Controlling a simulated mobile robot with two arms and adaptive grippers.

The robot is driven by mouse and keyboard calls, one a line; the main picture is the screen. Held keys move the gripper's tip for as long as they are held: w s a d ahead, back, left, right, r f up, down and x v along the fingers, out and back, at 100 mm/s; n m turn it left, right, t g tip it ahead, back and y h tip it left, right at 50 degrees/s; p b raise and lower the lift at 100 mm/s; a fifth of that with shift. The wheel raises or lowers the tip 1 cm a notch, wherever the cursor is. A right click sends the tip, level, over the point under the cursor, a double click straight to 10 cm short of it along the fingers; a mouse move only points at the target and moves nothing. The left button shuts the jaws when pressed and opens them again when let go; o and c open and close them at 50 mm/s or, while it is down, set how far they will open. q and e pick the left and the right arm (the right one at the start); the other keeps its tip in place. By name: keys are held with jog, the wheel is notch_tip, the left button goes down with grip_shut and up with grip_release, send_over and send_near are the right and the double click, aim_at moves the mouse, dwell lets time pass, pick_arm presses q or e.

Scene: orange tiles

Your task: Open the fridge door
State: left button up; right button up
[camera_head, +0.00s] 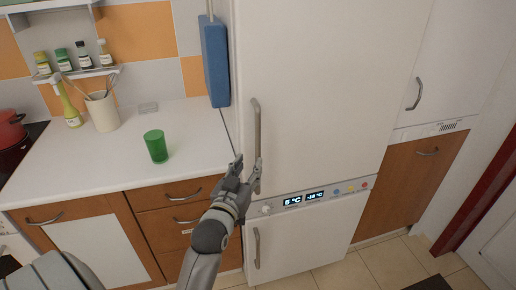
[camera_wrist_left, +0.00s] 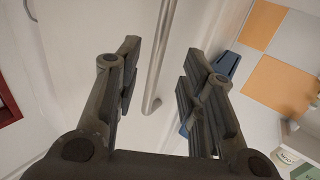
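The fridge (camera_head: 310,85) is tall and white, and its upper door is shut. A long vertical metal handle (camera_head: 256,125) runs along the left side of that door. My left gripper (camera_head: 247,172) is at the lower end of this handle. In the left wrist view my left gripper (camera_wrist_left: 162,55) is open, with one finger on each side of the handle (camera_wrist_left: 155,75). Gaps show between the handle and both fingers there. I cannot tell how deep the handle sits between them. My right gripper is not in view.
A lower fridge door (camera_head: 310,238) with its own handle is below the display panel (camera_head: 315,195). The white counter (camera_head: 80,165) on the left bears a green glass (camera_head: 156,146) and a utensil pot (camera_head: 102,113). A blue object (camera_head: 215,60) hangs beside the fridge.

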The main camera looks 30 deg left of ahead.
aim_at(257, 151)
pick_arm(q)
jog(key=p+x, duration=0.1)
jog(key=x, duration=0.8)
jog(key=shift+f, duration=0.1)
grip_shut()
